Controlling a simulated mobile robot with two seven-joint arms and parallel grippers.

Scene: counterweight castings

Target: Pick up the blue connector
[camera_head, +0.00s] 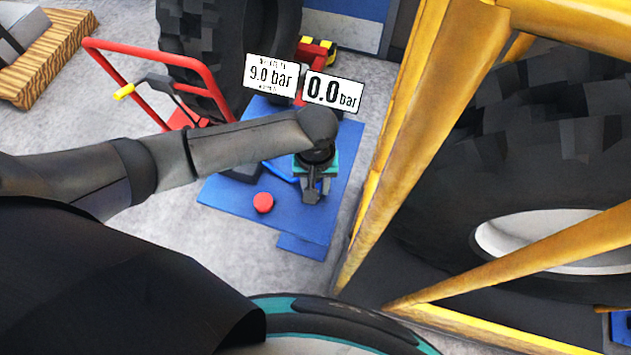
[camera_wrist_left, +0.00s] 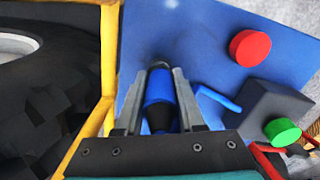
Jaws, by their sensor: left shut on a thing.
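The blue connector (camera_wrist_left: 158,88), a blue cylinder with black ends, sits between the two grey fingers of my left gripper (camera_wrist_left: 160,78) in the left wrist view. The fingers are shut on it, one on each side. In the head view my left gripper (camera_head: 313,192) points down over the blue panel (camera_head: 345,160), and I cannot make out the connector there. I cannot tell whether the connector touches the panel. My right gripper is not in view.
A red button (camera_head: 263,202) is on the panel, left of my gripper. A black box with a green button (camera_wrist_left: 282,132) and a blue bar (camera_wrist_left: 214,97) are close by. A yellow frame (camera_head: 400,130) with a large tyre (camera_head: 540,150) stands right. A red hand truck (camera_head: 150,55) is left.

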